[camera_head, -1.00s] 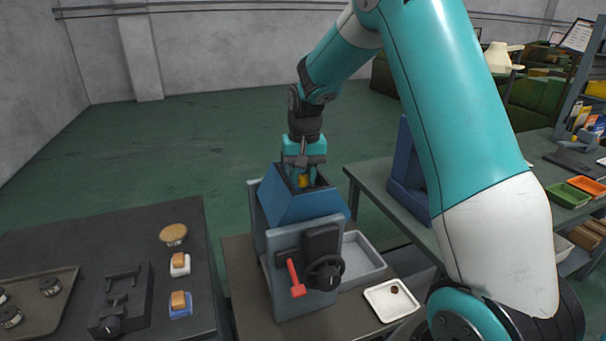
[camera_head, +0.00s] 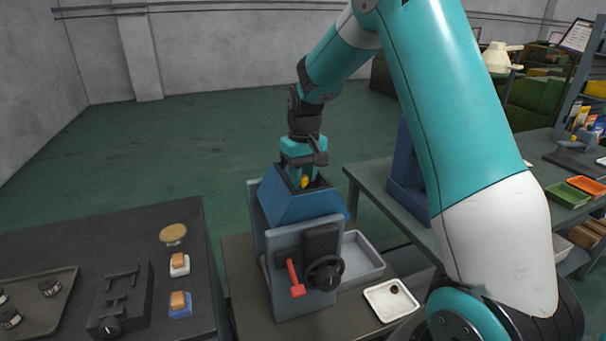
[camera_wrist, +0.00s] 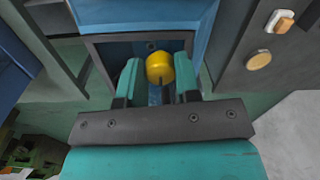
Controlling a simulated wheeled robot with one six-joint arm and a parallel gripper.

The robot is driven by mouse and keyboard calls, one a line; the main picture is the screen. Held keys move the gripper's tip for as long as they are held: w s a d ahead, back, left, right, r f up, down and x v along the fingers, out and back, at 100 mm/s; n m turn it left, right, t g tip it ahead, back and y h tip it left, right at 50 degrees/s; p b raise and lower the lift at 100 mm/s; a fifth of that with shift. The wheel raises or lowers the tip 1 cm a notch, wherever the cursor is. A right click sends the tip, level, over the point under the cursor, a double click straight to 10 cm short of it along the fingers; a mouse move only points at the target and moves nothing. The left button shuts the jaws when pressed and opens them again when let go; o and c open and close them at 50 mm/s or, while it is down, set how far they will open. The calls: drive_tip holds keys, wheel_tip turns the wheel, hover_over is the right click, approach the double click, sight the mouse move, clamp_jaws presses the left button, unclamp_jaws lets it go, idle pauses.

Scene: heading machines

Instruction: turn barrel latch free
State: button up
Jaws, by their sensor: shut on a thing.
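The barrel latch has a yellow knob (camera_wrist: 160,68), which sits in a dark square recess (camera_wrist: 104,50) in the top of the blue machine housing (camera_head: 298,207). In the wrist view my gripper (camera_wrist: 160,78) has its two teal fingers on either side of the knob, shut on it. In the head view my gripper (camera_head: 304,180) reaches down into the top of the housing, and a bit of the yellow knob shows between its fingers. The lower part of the latch is mostly hidden inside the recess.
The machine's front carries a red lever (camera_head: 295,280) and a black handwheel (camera_head: 325,272). A grey bin (camera_head: 362,258) and white tray (camera_head: 391,300) stand to its right. A dark table (camera_head: 60,240) at left holds blocks and a fixture.

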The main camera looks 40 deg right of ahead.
sight(305, 176)
drive_tip(key=o, duration=0.9)
drive_tip(key=shift+o, duration=0.2)
wheel_tip(305, 176, up, 17)
drive_tip(key=b, duration=0.2)
drive_tip(key=shift+d+r+b, duration=0.2)
drive_tip(key=shift+d+b, duration=0.1)
